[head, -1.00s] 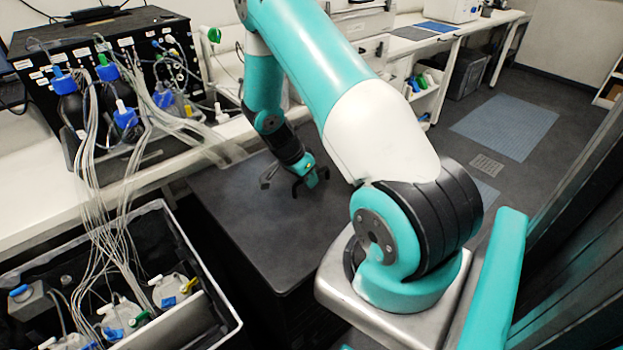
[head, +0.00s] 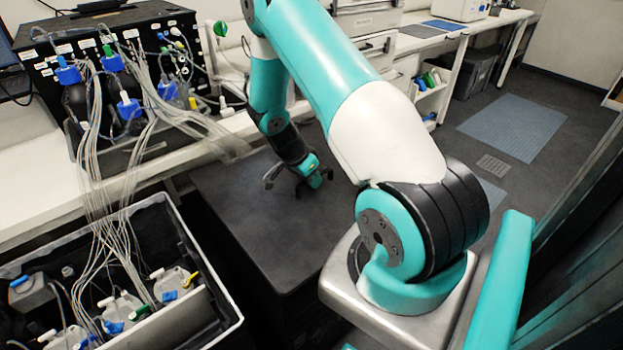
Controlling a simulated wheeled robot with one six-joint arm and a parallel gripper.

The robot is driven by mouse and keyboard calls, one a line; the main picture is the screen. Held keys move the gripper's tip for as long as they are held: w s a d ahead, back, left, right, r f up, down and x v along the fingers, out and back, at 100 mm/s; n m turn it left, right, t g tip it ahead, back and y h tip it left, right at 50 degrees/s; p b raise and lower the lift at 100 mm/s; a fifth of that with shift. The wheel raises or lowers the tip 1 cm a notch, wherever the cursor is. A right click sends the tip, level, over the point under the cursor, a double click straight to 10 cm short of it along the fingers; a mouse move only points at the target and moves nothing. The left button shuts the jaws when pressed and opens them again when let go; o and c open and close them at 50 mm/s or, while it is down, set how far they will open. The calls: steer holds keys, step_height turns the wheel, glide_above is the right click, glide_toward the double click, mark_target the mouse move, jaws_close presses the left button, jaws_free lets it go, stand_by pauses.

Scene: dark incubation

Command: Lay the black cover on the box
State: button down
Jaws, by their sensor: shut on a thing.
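A wide flat dark panel (head: 262,238), which looks like the black cover, lies level below my gripper. My gripper (head: 312,186) is at its far edge area, pointing down, with its fingers closed at the panel. What exactly lies between the fingertips is too small to see. I cannot tell whether the panel is lifted or resting on something. The open box (head: 207,262) is at the lower left, beside the panel, with a pale rim and dark inside. It holds several bottles with blue, green and yellow fittings. Its near part is cut off by the frame.
A bundle of clear tubes (head: 108,205) runs over the box's rim up to a black instrument (head: 110,40) on the white bench (head: 30,165). Capped bottles (head: 130,108) stand there. Open floor with a blue-grey mat (head: 515,128) lies at the right.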

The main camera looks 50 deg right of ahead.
steer(key=shift+f+b, duration=0.45)
steer(key=shift+f, duration=0.1)
steer(key=shift+s+a+f, duration=0.1)
steer(key=shift+s+f, duration=0.05)
steer(key=shift+f, duration=0.15)
steer(key=c, duration=1)
jaws_free()
steer(key=shift+r, duration=0.1)
steer(key=d+p+v, duration=0.1)
steer(key=v, duration=0.7)
steer(key=s+d+r+p+v, duration=0.1)
steer(key=p+v, duration=0.1)
steer(key=v, duration=0.7)
steer(key=s+d+p+v, duration=0.1)
steer(key=v, duration=0.7)
steer(key=shift+w+r, duration=0.2)
steer(key=shift+r, duration=0.5)
